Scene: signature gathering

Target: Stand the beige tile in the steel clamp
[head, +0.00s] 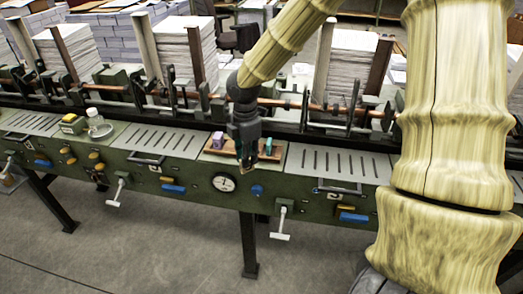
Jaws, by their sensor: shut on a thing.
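My gripper (247,164) points down over the front edge of a brown wooden board (213,153) on the green machine. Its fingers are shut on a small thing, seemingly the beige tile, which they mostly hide. A purple block (217,140) stands on the board left of my gripper. A small teal piece (268,146) stands on the board just right of it. I cannot make out the steel clamp for certain at this size.
Slotted metal plates (330,162) flank the board. Paper stacks (188,58), upright posts and a copper rod stand behind. White-handled levers (281,224) stick out in front.

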